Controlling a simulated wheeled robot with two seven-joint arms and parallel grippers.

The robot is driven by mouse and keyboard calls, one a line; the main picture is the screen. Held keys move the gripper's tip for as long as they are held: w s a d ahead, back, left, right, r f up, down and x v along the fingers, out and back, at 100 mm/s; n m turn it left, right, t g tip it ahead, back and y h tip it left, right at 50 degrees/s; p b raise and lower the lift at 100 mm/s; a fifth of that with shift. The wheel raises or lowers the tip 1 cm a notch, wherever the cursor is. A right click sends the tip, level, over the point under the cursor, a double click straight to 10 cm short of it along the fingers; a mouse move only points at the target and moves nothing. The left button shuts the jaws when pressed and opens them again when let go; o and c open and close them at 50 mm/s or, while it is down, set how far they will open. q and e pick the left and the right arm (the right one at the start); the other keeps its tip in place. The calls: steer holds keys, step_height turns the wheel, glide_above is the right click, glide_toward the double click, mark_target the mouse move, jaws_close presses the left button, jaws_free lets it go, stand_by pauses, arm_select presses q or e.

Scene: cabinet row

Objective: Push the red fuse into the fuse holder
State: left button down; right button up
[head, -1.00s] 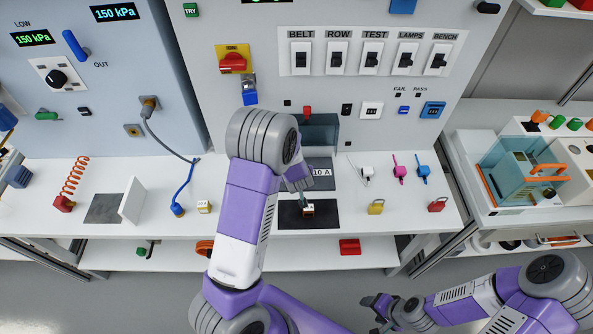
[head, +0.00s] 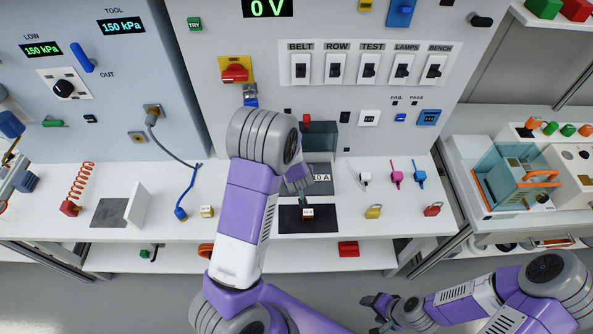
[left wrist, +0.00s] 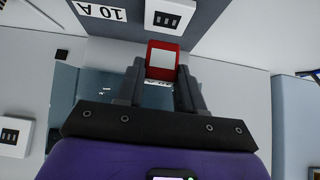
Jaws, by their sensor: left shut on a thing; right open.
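The red fuse (left wrist: 162,60), with a white face, is between the fingers of my left gripper (left wrist: 160,88) in the left wrist view. That gripper is shut on it. In the head view my left gripper (head: 305,198) is over the workbench, above the black mat. A small white-faced, red-edged piece (head: 308,213) shows just below its fingertips; I cannot tell whether it is the held fuse. I cannot pick out the fuse holder with certainty. My right gripper (head: 378,306) is open and empty at lower right.
The black mat (head: 290,226) lies in front of the grey 10 A plate (head: 322,186). A teal box (head: 321,138) is on the panel behind. A yellow padlock (head: 373,212) and a red padlock (head: 433,209) are to the right, a white block (head: 207,211) to the left.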

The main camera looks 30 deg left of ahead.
arm_select(q)
step_height(320, 180, up, 4)
steer(key=p, duration=0.3)
steer(key=shift+r, duration=0.15)
arm_select(e)
step_height(320, 180, up, 4)
steer(key=shift+r, duration=0.15)
